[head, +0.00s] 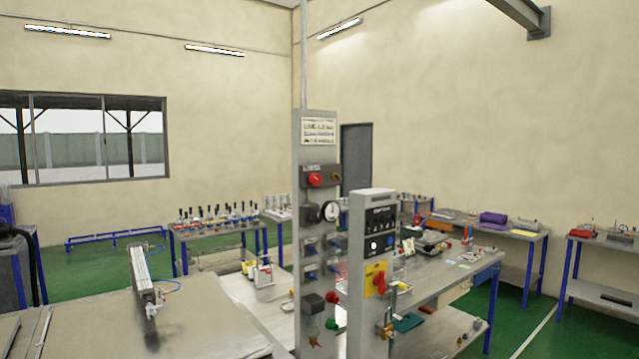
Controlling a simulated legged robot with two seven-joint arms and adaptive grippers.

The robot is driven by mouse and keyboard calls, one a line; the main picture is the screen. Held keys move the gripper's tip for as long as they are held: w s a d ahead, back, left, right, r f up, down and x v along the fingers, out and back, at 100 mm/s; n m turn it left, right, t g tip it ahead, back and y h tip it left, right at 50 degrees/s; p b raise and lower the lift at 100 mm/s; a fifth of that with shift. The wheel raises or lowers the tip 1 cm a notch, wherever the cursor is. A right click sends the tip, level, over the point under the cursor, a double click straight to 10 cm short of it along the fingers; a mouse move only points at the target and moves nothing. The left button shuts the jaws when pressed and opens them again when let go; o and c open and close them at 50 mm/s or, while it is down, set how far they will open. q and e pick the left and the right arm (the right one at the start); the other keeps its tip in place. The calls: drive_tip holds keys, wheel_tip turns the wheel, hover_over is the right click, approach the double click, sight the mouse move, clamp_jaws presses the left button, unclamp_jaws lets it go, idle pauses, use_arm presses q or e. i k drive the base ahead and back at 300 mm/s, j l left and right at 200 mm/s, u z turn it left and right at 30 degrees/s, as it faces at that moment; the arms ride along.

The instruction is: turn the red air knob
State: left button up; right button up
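Several red controls show on two upright grey panels. A round red knob (315,180) sits on a dark block near the top of the left panel (317,128), above a pressure gauge (331,211). A red knob (332,297) sticks out low on the same panel, with a green one below it. A red rotary handle (379,282) is on a yellow plate on the right panel (374,199). I cannot tell from the view which is the air knob. Neither of my grippers is in view.
A grey-topped table (215,318) fills the front left, with a metal cylinder-like device (145,280) and a blue hose on it. A workbench (455,277) with small parts stands behind the right panel. Green floor (508,322) is clear at the right.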

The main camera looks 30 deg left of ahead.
sight(314, 178)
drive_tip(key=i+l+u, duration=0.1)
drive_tip(key=i+u, duration=0.25)
drive_tip(key=u, duration=0.15)
drive_tip(key=i+l+u, duration=0.25)
drive_tip(key=u, duration=0.2)
drive_tip(key=i+l+u, duration=0.65)
drive_tip(key=l+u, duration=0.2)
drive_tip(key=u, duration=0.15)
